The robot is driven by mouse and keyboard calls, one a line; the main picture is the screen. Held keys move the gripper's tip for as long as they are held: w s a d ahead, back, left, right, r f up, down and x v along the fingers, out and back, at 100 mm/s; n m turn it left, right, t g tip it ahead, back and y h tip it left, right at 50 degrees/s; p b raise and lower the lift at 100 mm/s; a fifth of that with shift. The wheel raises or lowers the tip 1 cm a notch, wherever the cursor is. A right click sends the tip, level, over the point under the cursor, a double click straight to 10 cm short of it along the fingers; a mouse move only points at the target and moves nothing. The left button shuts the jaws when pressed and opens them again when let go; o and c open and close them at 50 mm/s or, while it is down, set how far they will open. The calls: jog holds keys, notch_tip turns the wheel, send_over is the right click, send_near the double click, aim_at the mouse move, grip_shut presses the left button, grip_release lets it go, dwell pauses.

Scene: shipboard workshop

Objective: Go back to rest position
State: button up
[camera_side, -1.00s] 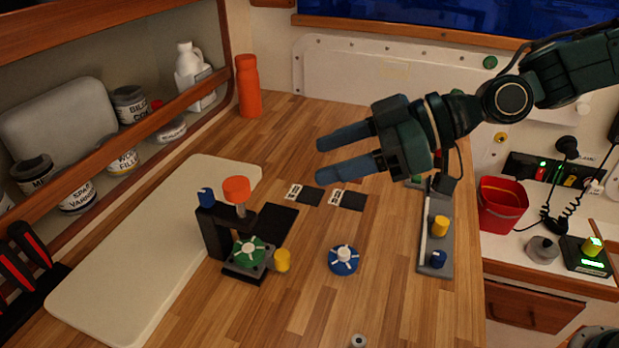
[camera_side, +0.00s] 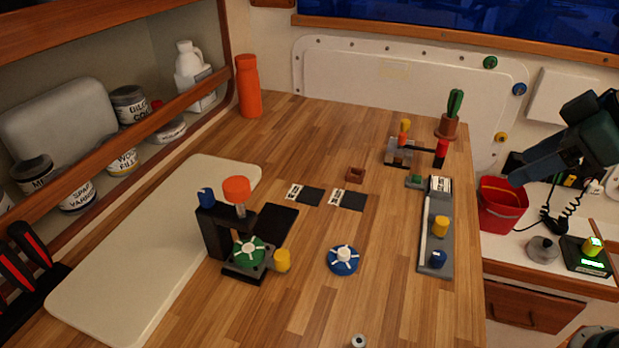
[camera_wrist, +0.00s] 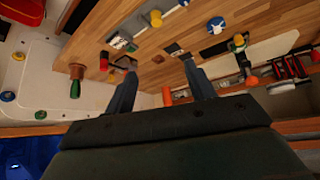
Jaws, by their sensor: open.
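My gripper (camera_side: 517,176) is at the right of the side view, raised in front of the wall. In that view its dark blue fingers point down and left, above the red bucket (camera_side: 503,208) in the picture. The wrist view shows both fingers apart with nothing between them (camera_wrist: 160,68). My gripper is open and empty, clear of the wooden bench (camera_side: 300,140). How far it is from the bucket I cannot tell.
On the bench stand a black press with an orange knob (camera_side: 236,188), a blue handwheel (camera_side: 343,260), a grey strip with knobs (camera_side: 437,232) and a potted cactus (camera_side: 454,103). A black device (camera_side: 583,257) and coiled cord lie right. The bench middle is mostly clear.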

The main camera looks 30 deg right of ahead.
jog(key=s+d+f+m+g+h, duration=0.1)
jog(key=s+d+m+h, duration=0.1)
jog(key=s+d+m, duration=0.2)
jog(key=s+d, duration=0.1)
jog(key=s, duration=0.2)
jog(key=shift+s+d, duration=0.25)
jog(key=shift+d, duration=0.15)
